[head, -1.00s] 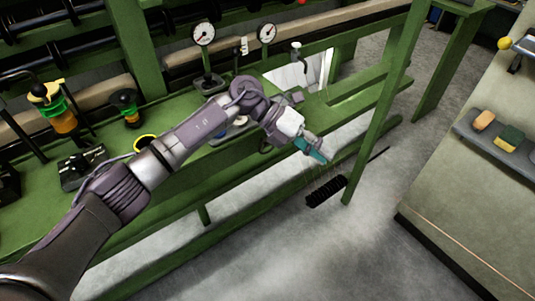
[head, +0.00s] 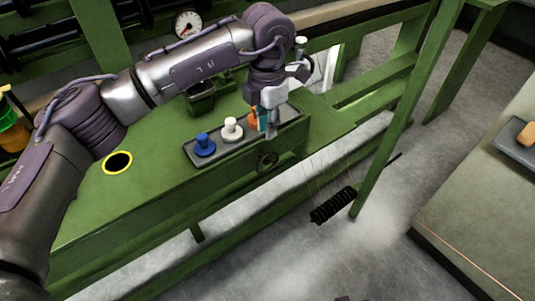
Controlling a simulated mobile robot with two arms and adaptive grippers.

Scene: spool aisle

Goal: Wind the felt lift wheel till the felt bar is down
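A small dark handwheel (head: 267,161), which looks like the lift wheel, sits on the front face of the green bench. My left gripper (head: 268,128) points down just above and behind it, over the right part of a dark tray, next to an orange knob-like piece (head: 253,118). The gripper's teal finger pad shows, but the gap between the fingers is too unclear to read. It appears apart from the wheel. I cannot make out the felt bar for sure. My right gripper is not in view.
The dark tray (head: 190,153) on the bench holds a blue piece (head: 204,144) and a white piece (head: 232,129). A yellow-rimmed hole (head: 118,162) lies to the left. A black brush-like coil (head: 332,206) is by the green post (head: 393,125). A gauge (head: 187,24) stands behind.

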